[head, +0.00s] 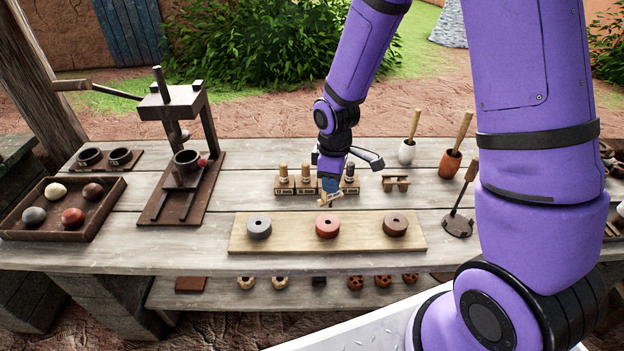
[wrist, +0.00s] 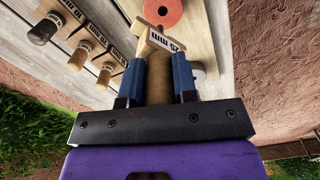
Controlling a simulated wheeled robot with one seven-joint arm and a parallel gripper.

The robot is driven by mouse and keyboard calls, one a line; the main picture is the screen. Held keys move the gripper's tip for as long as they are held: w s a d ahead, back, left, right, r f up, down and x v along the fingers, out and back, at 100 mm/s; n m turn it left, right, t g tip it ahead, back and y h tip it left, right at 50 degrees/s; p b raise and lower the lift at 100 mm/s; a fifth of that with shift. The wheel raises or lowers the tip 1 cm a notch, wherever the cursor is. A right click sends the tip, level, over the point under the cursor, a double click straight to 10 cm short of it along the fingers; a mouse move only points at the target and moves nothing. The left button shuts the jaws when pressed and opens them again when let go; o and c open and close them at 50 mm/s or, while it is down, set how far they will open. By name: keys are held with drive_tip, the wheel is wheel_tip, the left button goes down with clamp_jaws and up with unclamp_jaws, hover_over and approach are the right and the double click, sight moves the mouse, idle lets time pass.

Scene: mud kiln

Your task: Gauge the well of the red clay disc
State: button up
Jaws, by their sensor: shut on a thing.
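The red clay disc (head: 328,227), with a dark round well in its middle, lies in the centre of a pale board (head: 300,246). In the wrist view the red disc (wrist: 174,14) shows at the top, just beyond the held gauge. My gripper (head: 328,190) is shut on the wooden handle of a gauge (wrist: 158,80); the wrist view shows my gripper (wrist: 157,78) with blue fingers on both sides. The gauge's pale labelled head seems to read 25 mm. It hangs behind the red disc and appears apart from it.
A grey disc (head: 259,227) and a brown disc (head: 396,225) flank the red one. Several labelled gauges (head: 284,184) stand behind the board. A press (head: 180,160) and a tray of balls (head: 68,210) are at left. A small wooden stand (head: 396,182) is at right.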

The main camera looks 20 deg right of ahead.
sight(329, 197)
drive_tip(key=shift+s+a, duration=0.1)
drive_tip(key=shift+a, duration=0.1)
drive_tip(key=shift+f, duration=2.7)
drive_tip(key=shift+f, duration=1.45)
idle(0.8)
drive_tip(key=o, duration=1)
drive_tip(key=shift+c, duration=0.2)
